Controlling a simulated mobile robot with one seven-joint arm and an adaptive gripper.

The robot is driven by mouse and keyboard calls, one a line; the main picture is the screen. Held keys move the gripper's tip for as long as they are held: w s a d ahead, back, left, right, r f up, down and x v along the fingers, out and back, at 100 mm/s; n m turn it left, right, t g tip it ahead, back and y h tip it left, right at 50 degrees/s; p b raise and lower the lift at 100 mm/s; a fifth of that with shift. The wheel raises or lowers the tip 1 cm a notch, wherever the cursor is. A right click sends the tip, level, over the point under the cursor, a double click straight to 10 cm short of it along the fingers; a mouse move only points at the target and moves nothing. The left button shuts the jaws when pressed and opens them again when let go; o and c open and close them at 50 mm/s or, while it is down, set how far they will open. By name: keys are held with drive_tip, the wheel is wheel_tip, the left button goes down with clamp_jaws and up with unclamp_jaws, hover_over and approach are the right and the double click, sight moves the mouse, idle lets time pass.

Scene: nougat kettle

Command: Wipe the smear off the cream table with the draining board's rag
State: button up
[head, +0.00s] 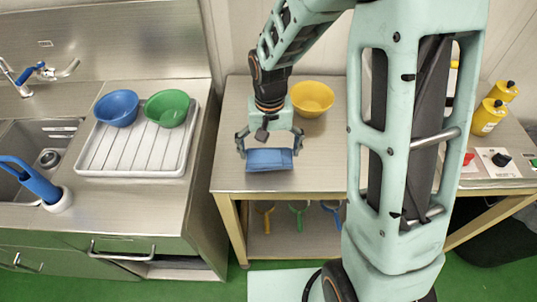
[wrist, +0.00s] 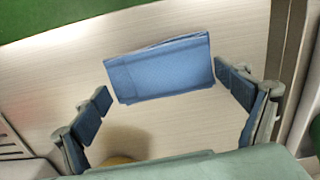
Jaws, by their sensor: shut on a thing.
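The blue folded rag (head: 269,160) is between the fingers of my gripper (head: 269,147), over the front left part of the table with cream legs (head: 232,172). In the wrist view the rag (wrist: 160,68) lies flat and slightly tilted, between the two dark finger pads of my gripper (wrist: 165,98). My gripper is shut on the rag. I cannot tell whether the rag touches the tabletop. I see no smear; the rag, my gripper or my arm may hide it. The white draining board (head: 130,168) stands on the steel counter at left.
A yellow bowl (head: 312,98) stands behind the rag on the table. A blue bowl (head: 117,107) and a green bowl (head: 166,108) sit on the draining board. Yellow bottles (head: 488,117) stand at right. My arm hides the table's middle. A gap separates counter and table.

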drive_tip(key=shift+w+a+r+p, duration=0.1)
drive_tip(key=shift+r+p, duration=1.5)
drive_tip(key=shift+r, duration=0.95)
